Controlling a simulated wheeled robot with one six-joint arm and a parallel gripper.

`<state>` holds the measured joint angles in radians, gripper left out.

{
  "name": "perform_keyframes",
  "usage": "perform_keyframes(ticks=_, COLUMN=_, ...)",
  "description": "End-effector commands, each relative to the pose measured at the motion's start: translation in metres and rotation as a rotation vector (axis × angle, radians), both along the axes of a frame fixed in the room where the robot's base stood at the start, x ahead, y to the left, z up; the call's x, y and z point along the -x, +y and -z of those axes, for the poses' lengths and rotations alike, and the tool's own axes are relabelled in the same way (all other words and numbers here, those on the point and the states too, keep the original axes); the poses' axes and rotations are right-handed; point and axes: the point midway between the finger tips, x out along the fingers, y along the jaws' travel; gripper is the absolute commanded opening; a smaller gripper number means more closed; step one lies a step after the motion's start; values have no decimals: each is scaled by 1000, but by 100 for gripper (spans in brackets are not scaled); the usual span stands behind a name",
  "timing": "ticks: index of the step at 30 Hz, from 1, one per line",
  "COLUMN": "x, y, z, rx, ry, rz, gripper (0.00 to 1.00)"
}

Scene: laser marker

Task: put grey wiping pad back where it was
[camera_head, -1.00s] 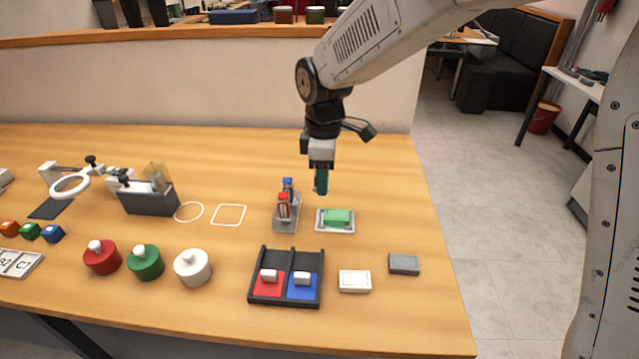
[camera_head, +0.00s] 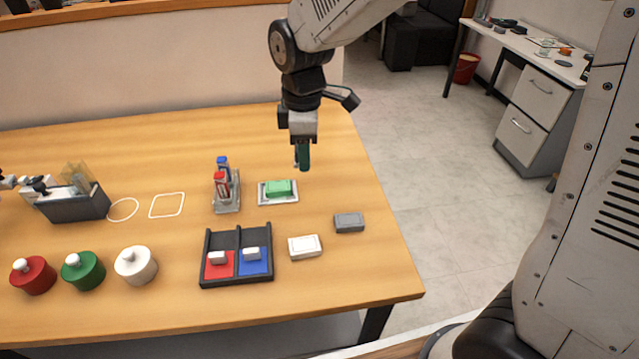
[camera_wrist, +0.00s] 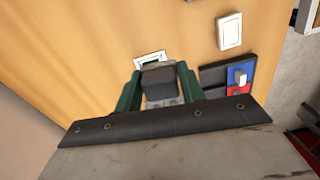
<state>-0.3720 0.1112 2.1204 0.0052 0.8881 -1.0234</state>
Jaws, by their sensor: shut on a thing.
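My gripper (camera_head: 303,160) hangs above the table, behind and to the right of the small tray with the green pad in the head view. Its green fingers (camera_wrist: 158,90) are shut on a dark grey block (camera_wrist: 160,80), which fits the grey wiping pad. In the head view the block cannot be made out clearly between the fingers. The green pad (camera_head: 279,187) lies in a light grey tray (camera_head: 293,197), partly hidden by the block in the wrist view. A flat grey piece with a rectangular outline (camera_head: 349,222) lies near the table's right edge.
A white flat block (camera_head: 305,247) and a black two-part tray (camera_head: 206,245) with red and blue pads stand in front. A rack (camera_head: 230,205) with red and blue items stands left of the green pad. Red, green and white knobs are at left. Bare table (camera_head: 355,270) lies at right.

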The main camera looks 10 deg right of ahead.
Motion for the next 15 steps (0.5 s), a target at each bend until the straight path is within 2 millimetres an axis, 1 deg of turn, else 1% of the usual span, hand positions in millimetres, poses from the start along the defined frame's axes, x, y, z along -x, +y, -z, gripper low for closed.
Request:
perform_keyframes(ticks=1, x=19, y=-19, z=5, rx=-1, ry=2, rz=10, gripper=14)
perform_keyframes(ticks=3, x=43, y=-39, z=16, rx=-1, ry=4, rz=9, gripper=14)
perform_keyframes(ticks=6, x=76, y=-60, z=32, rx=-1, ry=9, rz=-4, gripper=14)
perform_keyframes(ticks=9, x=102, y=-73, z=47, rx=0, ry=15, rz=-26, gripper=14)
perform_keyframes(ticks=12, x=117, y=-77, z=59, rx=1, ry=22, rz=-54, gripper=14)
perform_keyframes(ticks=14, x=121, y=-78, z=64, rx=2, ry=25, rz=-69, gripper=14)
perform_keyframes(ticks=15, x=118, y=-78, z=65, rx=1, ry=19, rz=-80, gripper=14)
